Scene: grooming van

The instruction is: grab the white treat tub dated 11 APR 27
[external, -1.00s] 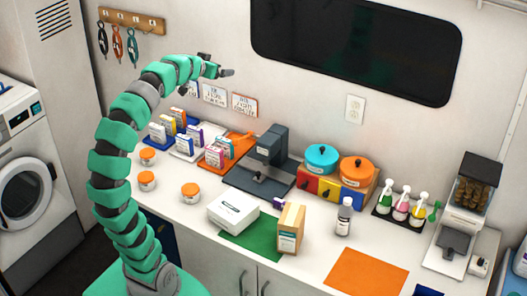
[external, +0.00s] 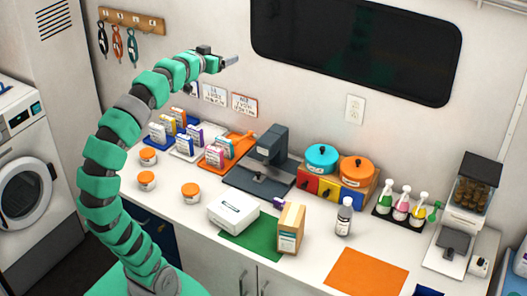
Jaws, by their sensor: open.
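My gripper (external: 231,61) is raised high above the back of the counter, near the wall and pointing right. It is open and empty, well above and apart from the tubs.
Trays of small boxes (external: 217,152), a dark grey machine (external: 268,155) and lidded pots (external: 321,158) line the back. A white box (external: 233,211) and a tan carton (external: 291,228) stand in front. An orange mat (external: 366,272) lies bare at right.

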